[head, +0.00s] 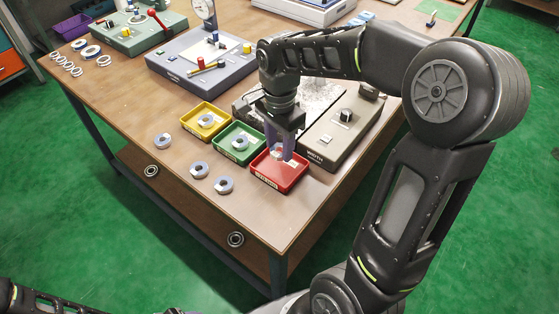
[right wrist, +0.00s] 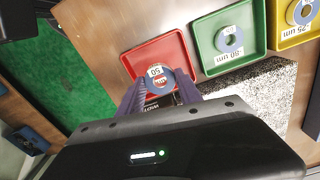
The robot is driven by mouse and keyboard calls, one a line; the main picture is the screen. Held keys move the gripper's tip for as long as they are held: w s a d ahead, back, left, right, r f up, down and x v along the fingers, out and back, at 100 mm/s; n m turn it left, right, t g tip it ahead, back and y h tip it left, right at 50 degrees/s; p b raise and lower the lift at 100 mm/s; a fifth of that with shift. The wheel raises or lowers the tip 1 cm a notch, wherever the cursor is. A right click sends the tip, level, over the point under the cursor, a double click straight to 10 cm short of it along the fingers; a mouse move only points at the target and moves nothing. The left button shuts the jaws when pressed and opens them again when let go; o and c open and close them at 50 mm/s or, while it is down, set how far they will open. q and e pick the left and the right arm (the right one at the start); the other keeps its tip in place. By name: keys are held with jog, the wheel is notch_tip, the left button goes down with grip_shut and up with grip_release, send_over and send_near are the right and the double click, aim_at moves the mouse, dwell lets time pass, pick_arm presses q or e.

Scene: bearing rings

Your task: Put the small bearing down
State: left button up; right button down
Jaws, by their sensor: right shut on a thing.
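My right gripper (head: 281,153) points down over the red tray (head: 289,181) and is shut on the small bearing (head: 277,151). In the right wrist view the small bearing (right wrist: 158,72) is a grey ring with a white label, between the fingertips of my right gripper (right wrist: 160,85). The red tray (right wrist: 177,44) lies beneath it there. Whether the ring touches the tray floor I cannot tell. My left gripper is not in view; only part of its arm shows at the lower left.
A green tray (head: 227,133) and a yellow tray (head: 194,112), each with a ring, stand beside the red tray. Several loose rings (head: 198,169) lie in front. A grey device (head: 337,138) stands close to the right. The table's front corner is clear.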

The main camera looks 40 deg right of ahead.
aim_at(279, 169)
jog(key=shift+f, duration=0.95)
jog(key=shift+f, duration=1.9)
jog(key=shift+f, duration=0.2)
jog(key=c, duration=0.8)
grip_release()
jog(key=shift+r, duration=0.1)
